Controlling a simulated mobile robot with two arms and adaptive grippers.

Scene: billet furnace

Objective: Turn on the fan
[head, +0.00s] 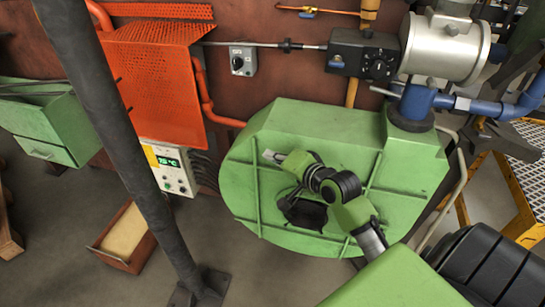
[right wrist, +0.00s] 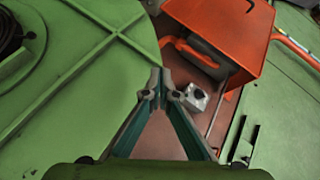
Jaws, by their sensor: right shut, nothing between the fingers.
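The fan's green round housing (head: 330,215) fills the middle of the head view, with a dark round opening at its centre. A small grey switch box (head: 242,60) with a black knob is on the rust-red panel above it. The switch box also shows in the right wrist view (right wrist: 198,97), just right of the fingertips. My right gripper (head: 270,156) is shut and empty, in front of the housing's upper left part and below the switch box in the head view. It appears apart from the switch. My left gripper is out of view.
An orange perforated guard (head: 155,85) juts out left of the switch. A white control box (head: 172,168) with a green display hangs below it. A dark pole (head: 110,130) crosses the left side. Blue pipes and a yellow-framed platform (head: 515,160) are at right.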

